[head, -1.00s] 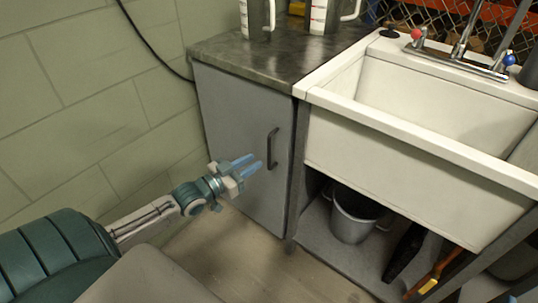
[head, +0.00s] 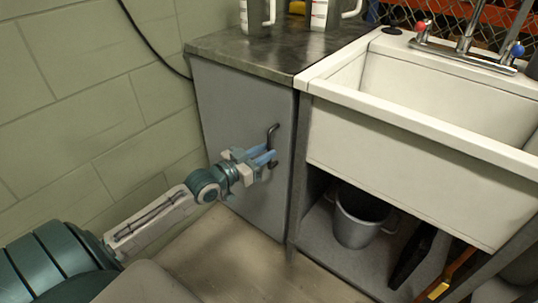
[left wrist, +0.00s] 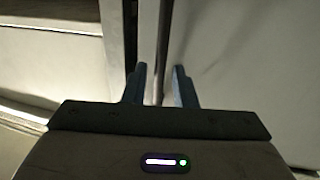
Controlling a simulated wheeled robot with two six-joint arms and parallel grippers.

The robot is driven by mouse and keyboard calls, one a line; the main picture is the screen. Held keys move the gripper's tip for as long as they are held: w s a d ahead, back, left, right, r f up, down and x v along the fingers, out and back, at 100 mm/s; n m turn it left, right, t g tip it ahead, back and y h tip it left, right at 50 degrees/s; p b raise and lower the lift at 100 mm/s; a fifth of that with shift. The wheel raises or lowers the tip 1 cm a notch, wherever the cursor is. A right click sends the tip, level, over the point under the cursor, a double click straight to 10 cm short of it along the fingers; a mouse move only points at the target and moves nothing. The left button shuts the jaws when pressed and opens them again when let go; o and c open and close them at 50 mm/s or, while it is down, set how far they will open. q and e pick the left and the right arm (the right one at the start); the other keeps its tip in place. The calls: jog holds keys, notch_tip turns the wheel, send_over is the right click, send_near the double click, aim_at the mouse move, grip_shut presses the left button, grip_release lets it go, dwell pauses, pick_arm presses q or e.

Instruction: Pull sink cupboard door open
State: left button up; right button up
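The sink cupboard door (head: 240,118) is a flat grey panel left of the sink, and it stands shut. Its dark upright bar handle (head: 273,132) is near the door's right edge. My left gripper (head: 265,158) is at the handle's lower half, its blue fingers overlapping the handle in the head view. In the left wrist view, its two fingers (left wrist: 160,85) are spread apart, with an upright bar showing between and beyond them. I cannot tell whether they touch the handle. My right gripper is not in view.
A white sink (head: 420,125) stands right of the cupboard, above an open shelf with a grey bucket (head: 357,225). Jugs (head: 258,14) stand on the dark countertop (head: 265,55). A green block wall (head: 90,100) is at the left. The floor before the door is clear.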

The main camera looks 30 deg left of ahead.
pick_arm(q)
jog(key=shift+b+x, duration=0.35)
jog(key=shift+x, duration=0.45)
jog(key=shift+w+d, duration=0.1)
jog(key=shift+w, duration=0.2)
grip_shut()
jog(key=shift+s, duration=0.1)
